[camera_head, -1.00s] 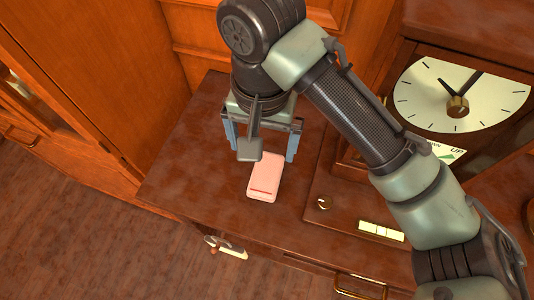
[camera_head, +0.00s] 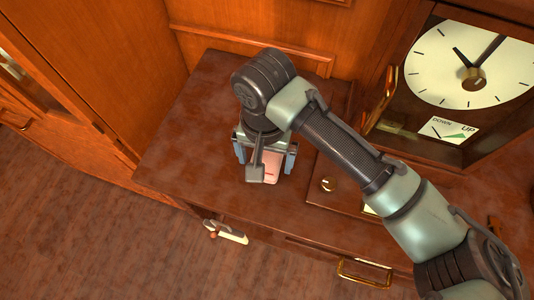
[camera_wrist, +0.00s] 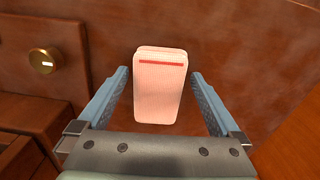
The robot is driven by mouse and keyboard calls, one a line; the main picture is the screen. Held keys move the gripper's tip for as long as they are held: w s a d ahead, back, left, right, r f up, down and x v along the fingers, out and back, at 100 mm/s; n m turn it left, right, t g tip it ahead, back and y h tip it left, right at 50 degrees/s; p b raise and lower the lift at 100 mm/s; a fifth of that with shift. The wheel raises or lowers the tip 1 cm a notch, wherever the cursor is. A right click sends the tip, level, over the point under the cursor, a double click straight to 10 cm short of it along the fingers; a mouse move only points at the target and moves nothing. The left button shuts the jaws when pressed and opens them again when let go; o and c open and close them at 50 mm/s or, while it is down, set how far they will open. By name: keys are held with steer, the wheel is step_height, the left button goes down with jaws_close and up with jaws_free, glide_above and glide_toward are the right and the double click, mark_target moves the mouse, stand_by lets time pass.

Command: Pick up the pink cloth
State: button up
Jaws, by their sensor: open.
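The pink cloth (camera_wrist: 160,95) is a folded, pale pink block with a red stripe near one end. It lies on the wooden cabinet top (camera_head: 190,150). In the head view the cloth (camera_head: 271,166) is partly hidden under my gripper (camera_head: 265,172). In the wrist view my gripper (camera_wrist: 162,92) is open, with one blue finger on each side of the cloth. Gaps show between the cloth and both fingers, so it is not gripped. I cannot tell the exact height of the fingertips above the top.
A wooden clock with a pale dial (camera_head: 475,65) stands at the right. A brass knob (camera_head: 328,184) is close to the right of my gripper; it also shows in the wrist view (camera_wrist: 42,61). The cabinet top is clear to the left.

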mark_target(265, 160)
steer(key=c, duration=1.2)
step_height(265, 160, up, 10)
steer(key=shift+f+p, duration=0.1)
steer(key=shift+p, duration=0.8)
steer(key=shift+c, duration=0.2)
